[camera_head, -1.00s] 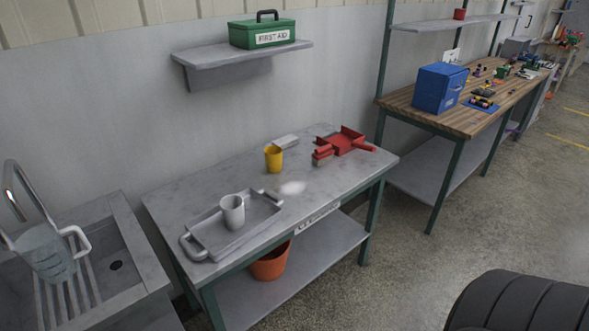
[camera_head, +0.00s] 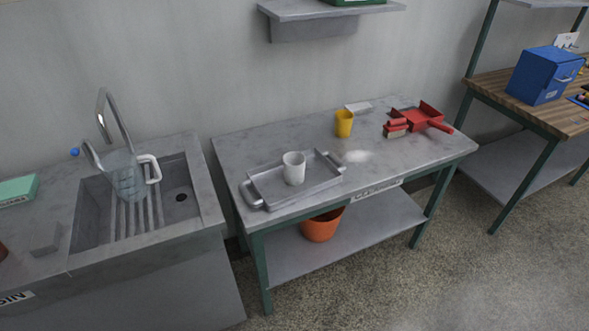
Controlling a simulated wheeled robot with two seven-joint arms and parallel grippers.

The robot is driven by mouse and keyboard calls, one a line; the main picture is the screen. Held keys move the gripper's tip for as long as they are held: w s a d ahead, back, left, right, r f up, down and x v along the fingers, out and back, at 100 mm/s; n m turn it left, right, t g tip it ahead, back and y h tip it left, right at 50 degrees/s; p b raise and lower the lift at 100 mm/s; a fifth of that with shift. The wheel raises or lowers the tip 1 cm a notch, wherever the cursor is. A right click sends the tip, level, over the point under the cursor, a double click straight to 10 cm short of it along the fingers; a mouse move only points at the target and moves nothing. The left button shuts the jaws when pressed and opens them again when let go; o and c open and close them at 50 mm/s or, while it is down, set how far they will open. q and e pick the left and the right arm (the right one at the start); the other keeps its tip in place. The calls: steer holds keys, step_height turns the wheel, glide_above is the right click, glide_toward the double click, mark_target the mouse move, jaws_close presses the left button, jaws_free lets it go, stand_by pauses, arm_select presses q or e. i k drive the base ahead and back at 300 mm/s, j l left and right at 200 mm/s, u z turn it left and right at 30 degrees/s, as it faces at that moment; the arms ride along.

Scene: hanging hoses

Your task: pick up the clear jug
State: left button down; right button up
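The clear jug (camera_head: 127,181) stands in the grey sink at the left, under the curved metal tap (camera_head: 115,120). It is see-through, and its pale handle (camera_head: 152,168) points to the right. It seems to rest on the ribbed rack (camera_head: 140,216) in the basin. Neither of my grippers is in view.
The sink (camera_head: 207,188) has a raised rim around the jug. A table to its right holds a grey tray (camera_head: 328,184) with a white mug (camera_head: 294,168), a yellow cup (camera_head: 344,123) and a red dustpan (camera_head: 420,117). Open floor (camera_head: 420,285) lies in front.

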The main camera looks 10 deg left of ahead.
mark_target(135, 175)
steer(key=u, duration=1.3)
steer(key=j+z, duration=0.5)
steer(key=k+j, duration=0.05)
